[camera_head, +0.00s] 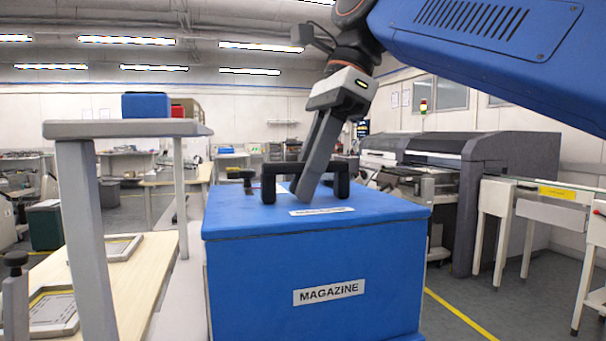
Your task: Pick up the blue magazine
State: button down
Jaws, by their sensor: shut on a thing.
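The blue magazine (240,270) is a large blue box in the middle foreground, with a white label reading MAGAZINE on its front. A black bar handle (268,186) stands on its top face. My gripper (312,185) reaches down from above, tilted, and is shut on this handle. The fingertips overlap the handle and partly hide it. The underside of the magazine is cut off by the lower picture edge, so I cannot tell what it rests on.
A grey-framed trolley (85,220) with a wooden shelf (150,265) stands close on the left. A smaller blue box (146,105) sits on its top. A dark machine (490,170) and a white conveyor (520,205) stand at the right. Floor with a yellow line (460,315) shows between.

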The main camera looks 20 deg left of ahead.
aim_at(314, 214)
jog(key=shift+s+d+r, duration=0.1)
jog(key=shift+s+d, duration=0.55)
jog(key=shift+s, duration=0.4)
jog(key=shift+s+d+f, duration=0.1)
jog(key=shift+s+d, duration=0.5)
jog(key=shift+s, duration=0.4)
jog(key=shift+s+d+r, duration=0.1)
jog(key=shift+s+d, duration=0.55)
jog(key=shift+s, duration=0.4)
jog(key=shift+w, duration=0.1)
